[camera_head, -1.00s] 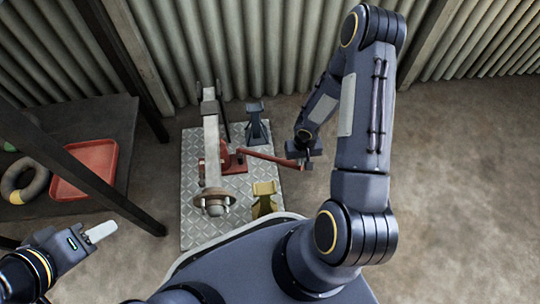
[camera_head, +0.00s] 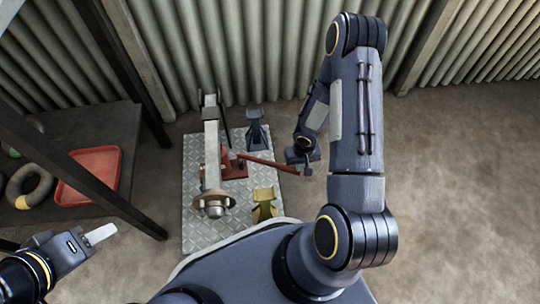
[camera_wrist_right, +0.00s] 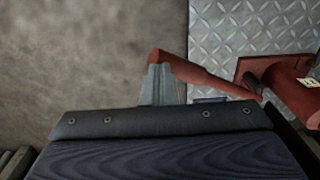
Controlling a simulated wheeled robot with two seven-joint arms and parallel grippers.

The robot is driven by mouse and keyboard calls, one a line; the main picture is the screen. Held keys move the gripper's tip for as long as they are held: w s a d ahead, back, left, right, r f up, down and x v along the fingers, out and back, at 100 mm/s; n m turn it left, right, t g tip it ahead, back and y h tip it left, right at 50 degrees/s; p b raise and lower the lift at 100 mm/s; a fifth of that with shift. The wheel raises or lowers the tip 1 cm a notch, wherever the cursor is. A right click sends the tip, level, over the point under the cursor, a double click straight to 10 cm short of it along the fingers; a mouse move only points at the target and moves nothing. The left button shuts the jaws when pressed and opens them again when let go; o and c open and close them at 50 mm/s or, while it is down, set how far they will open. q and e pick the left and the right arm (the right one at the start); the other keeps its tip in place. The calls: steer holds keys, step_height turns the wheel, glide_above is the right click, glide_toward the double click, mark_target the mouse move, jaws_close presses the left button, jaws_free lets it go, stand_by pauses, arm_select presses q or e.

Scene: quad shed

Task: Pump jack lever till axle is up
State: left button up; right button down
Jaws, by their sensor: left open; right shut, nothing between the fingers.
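The red jack (camera_head: 232,166) stands on a diamond plate beside the grey axle beam (camera_head: 211,150), whose hub and studs (camera_head: 213,204) face the near side. Its red lever (camera_head: 268,162) reaches right, sloping down the picture to its free end. My right gripper (camera_head: 304,165) is at that end, shut and empty. In the right wrist view, the grey fingers (camera_wrist_right: 160,84) overlap the end of the lever (camera_wrist_right: 205,77); whether they press on it I cannot tell. Part of the jack (camera_wrist_right: 295,92) shows at right. My left gripper (camera_head: 112,231) is open, away at lower left.
A yellow stand (camera_head: 264,205) and a dark blue stand (camera_head: 256,130) are on the diamond plate (camera_head: 200,238). Bare floor lies to the right.

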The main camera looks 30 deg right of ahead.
step_height(320, 180, up, 6)
steer(key=p, duration=0.3)
steer(key=shift+f+p, duration=0.1)
steer(key=shift+p, duration=0.25)
steer(key=shift+f, duration=0.2)
